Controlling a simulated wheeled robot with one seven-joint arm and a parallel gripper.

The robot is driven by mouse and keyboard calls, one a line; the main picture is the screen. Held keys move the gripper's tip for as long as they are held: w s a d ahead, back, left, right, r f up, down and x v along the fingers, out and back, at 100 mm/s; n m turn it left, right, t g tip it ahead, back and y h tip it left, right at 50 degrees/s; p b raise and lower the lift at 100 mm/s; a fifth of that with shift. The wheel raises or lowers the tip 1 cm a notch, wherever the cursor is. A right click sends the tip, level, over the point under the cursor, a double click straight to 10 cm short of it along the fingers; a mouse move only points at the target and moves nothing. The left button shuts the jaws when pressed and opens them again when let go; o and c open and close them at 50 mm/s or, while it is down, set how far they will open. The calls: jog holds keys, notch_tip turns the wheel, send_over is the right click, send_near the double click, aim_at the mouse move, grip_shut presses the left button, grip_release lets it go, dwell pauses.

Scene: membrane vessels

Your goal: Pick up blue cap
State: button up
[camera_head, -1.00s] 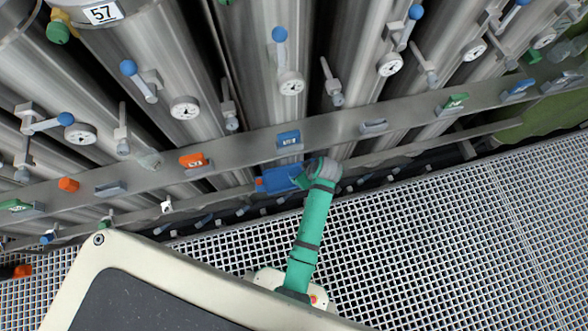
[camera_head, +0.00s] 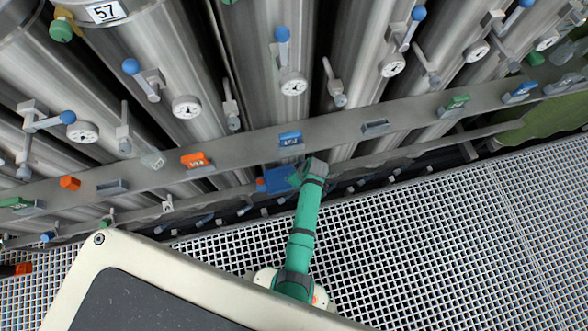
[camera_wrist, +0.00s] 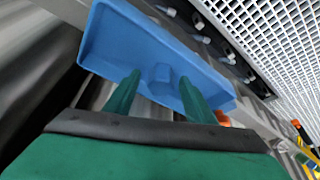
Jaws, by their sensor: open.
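In the head view the large blue piece (camera_head: 277,180) is at the end of my arm, below the metal rail. Another blue piece, cap-like, (camera_head: 290,138) sits on the rail above it. I cannot tell which blue piece is the cap.
The metal rail (camera_head: 340,124) carries an orange piece (camera_head: 195,160), a green piece (camera_head: 455,102) and a blue piece (camera_head: 520,93). Steel vessels with gauges and blue-knobbed levers stand behind it. The grating floor (camera_head: 430,230) at right is clear.

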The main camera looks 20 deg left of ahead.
jog(key=shift+f, duration=0.1)
jog(key=shift+c, duration=0.3)
jog(key=shift+a, duration=0.1)
jog(key=c, duration=1.2)
